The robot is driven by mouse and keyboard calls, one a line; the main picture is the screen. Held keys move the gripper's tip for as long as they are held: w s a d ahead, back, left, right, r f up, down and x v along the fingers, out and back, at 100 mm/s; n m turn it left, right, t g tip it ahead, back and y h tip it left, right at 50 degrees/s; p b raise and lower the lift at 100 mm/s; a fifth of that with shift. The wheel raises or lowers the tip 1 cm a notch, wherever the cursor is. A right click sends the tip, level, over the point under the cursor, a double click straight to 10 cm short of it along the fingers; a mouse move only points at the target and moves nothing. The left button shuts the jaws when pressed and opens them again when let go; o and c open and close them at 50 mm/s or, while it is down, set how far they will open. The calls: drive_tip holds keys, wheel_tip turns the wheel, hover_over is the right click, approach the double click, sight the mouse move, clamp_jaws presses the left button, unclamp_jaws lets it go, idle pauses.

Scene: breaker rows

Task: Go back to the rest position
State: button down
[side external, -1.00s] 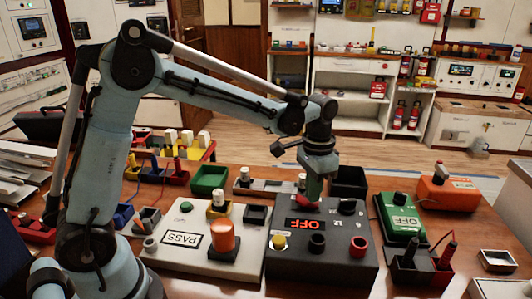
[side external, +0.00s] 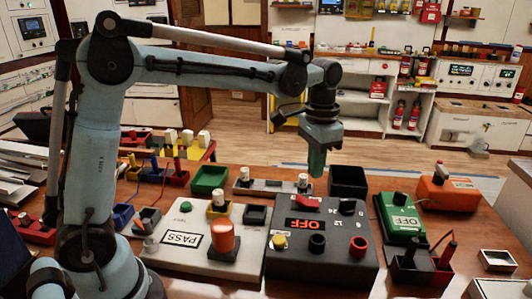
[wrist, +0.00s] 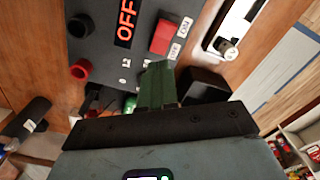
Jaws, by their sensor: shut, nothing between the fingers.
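My gripper (side external: 316,172) hangs above the back of the dark grey box with the red OFF display (side external: 306,223). It points down and is apart from everything below it. Its green fingers are shut with nothing between them; they also show in the wrist view (wrist: 158,88). A red rocker switch (side external: 306,204) sits on the box's back edge below my gripper, and in the wrist view (wrist: 165,38) it lies just beyond the fingertips. The dark box (wrist: 95,25) also carries a yellow knob (side external: 279,242) and black and red round sockets.
A white PASS box (side external: 170,262) with an orange cylinder (side external: 223,240) stands left. A green OFF box (side external: 400,222) and an orange box (side external: 446,192) stand right. The air above the table is clear.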

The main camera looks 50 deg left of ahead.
drive_tip(key=shift+r, duration=0.1)
drive_tip(key=s+a+f+n+t, duration=0.2)
drive_tip(key=s+t, duration=0.5)
drive_tip(key=s, duration=0.7)
drive_tip(key=shift+s+a+n, duration=0.25)
drive_tip(key=shift+a+n, duration=0.25)
drive_tip(key=shift+a, duration=0.05)
